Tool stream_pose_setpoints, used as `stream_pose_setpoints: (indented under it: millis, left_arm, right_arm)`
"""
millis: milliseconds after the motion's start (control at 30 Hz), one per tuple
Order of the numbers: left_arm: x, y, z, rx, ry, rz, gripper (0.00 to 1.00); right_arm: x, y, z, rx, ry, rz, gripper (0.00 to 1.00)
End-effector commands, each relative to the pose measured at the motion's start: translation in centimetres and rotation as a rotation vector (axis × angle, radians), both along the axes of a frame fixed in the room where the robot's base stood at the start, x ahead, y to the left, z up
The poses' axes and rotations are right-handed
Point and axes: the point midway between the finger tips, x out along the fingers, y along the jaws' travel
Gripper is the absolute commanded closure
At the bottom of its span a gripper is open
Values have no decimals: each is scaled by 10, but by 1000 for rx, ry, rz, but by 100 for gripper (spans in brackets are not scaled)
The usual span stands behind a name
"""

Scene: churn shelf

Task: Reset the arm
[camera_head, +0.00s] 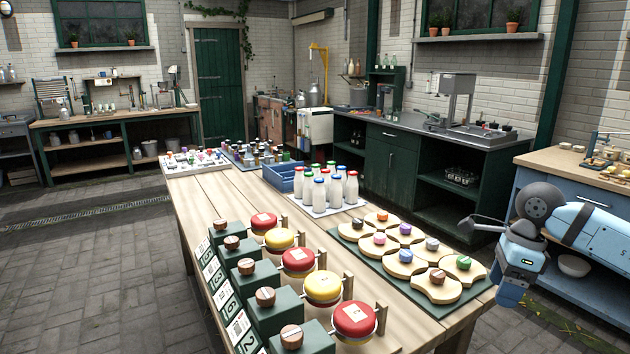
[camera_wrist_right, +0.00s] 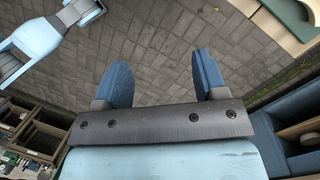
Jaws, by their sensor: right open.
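My right arm (camera_head: 580,235) comes in from the right in the head view, beyond the right edge of the long wooden table. My right gripper (camera_head: 508,296) hangs pointing down beside the table's right corner. In the right wrist view the same gripper (camera_wrist_right: 160,78) has its two blue fingers apart, with only paved floor between them. It is open and empty. My left gripper does not show in the head view.
The table (camera_head: 205,205) holds green blocks with red and yellow round pieces, a green tray of wooden pieces (camera_head: 344,229), milk bottles (camera_head: 320,190) and a blue crate (camera_head: 283,178). A blue cabinet (camera_head: 560,200) stands at the right. Paved floor (camera_head: 90,270) is clear on the left.

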Motion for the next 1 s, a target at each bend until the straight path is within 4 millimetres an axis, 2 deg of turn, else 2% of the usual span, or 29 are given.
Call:
stream_pose_setpoints:
  millis: [33,167,300,400,533,633,767,867,1000]
  left_arm:
    - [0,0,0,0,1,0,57]
    - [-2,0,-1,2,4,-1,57]
    - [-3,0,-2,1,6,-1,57]
    - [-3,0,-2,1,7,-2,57]
    - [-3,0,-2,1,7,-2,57]
    - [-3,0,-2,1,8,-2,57]
    - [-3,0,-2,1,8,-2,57]
    - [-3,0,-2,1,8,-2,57]
    - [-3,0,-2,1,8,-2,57]
  right_arm:
    - [-6,11,-14,64,17,-6,35]
    - [-23,42,-42,258,61,-44,35]
    - [-47,81,-70,522,136,-144,35]
    - [-66,105,-84,732,209,-266,35]
    - [-84,124,-94,980,313,-477,35]
    - [-93,128,-103,1146,398,-674,35]
    - [-103,120,-118,1319,508,-974,35]
    - [-111,106,-136,1414,588,-1234,35]
    - [-128,77,-171,1484,685,-1635,35]
